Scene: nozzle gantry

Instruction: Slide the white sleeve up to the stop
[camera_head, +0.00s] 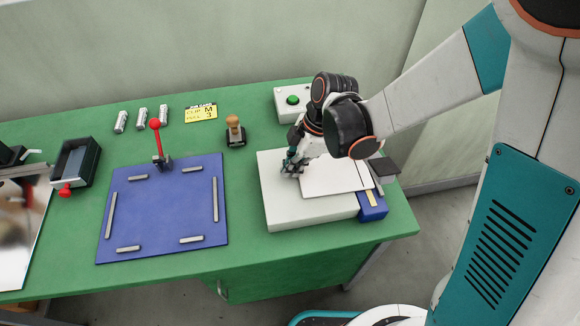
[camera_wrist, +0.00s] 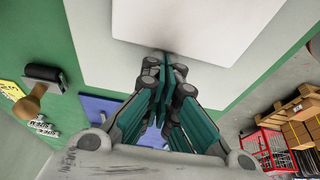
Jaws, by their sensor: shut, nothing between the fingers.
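The white sleeve (camera_head: 335,180) is a thin flat rectangle lying on top of a pale, low block (camera_head: 310,212) at the right of the table. In the wrist view the sleeve (camera_wrist: 205,25) fills the top middle. My gripper (camera_head: 291,172) is shut and empty, pointing down at the sleeve's left edge. In the wrist view the closed fingertips (camera_wrist: 165,60) are right at that edge; I cannot tell whether they touch it. A blue block with a yellow strip (camera_head: 372,206) and a dark plate (camera_head: 384,166) sit at the right end. I cannot tell which part is the stop.
A box with a green button (camera_head: 293,100) stands behind my gripper, and a wooden-handled stamp (camera_head: 235,131) to its left. A blue board (camera_head: 165,210) with grey bars and a red lever (camera_head: 157,140) lies mid-table. The table's right edge is close to the pale block.

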